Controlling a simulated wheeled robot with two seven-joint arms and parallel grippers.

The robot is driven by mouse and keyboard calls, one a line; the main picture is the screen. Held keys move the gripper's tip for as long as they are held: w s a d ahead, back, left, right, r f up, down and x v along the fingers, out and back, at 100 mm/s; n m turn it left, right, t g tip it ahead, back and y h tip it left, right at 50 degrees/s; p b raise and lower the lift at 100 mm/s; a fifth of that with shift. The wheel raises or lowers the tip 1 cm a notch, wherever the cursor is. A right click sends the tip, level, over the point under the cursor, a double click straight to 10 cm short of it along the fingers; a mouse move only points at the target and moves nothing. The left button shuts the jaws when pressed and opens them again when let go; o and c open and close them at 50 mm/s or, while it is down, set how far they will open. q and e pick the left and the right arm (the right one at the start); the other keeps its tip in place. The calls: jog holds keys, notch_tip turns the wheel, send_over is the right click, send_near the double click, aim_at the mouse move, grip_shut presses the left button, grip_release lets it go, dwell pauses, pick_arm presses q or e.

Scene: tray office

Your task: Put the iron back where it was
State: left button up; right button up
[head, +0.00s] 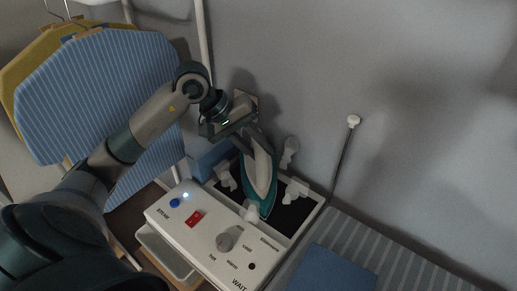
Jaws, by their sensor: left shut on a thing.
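The iron (260,179), teal and white, is at the middle of the head view, its pointed end toward the control panel. My left gripper (243,128) comes in from the left and is shut on the iron at its far end. The iron is over the dark-floored holder (311,214), a pale-rimmed tray with several white posts (295,190) around the iron. I cannot tell whether the iron touches the holder's floor. The gripper hides part of the iron's handle. My right gripper is not in view.
A white control panel (210,235) with a knob (229,239), a red switch (194,218) and a blue button (174,203) stands in front of the holder. A striped ironing surface (375,243) with blue cloth (332,270) is at right. Striped blue clothing (100,95) hangs at left.

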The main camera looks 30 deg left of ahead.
pick_arm(q)
jog(key=o, duration=1)
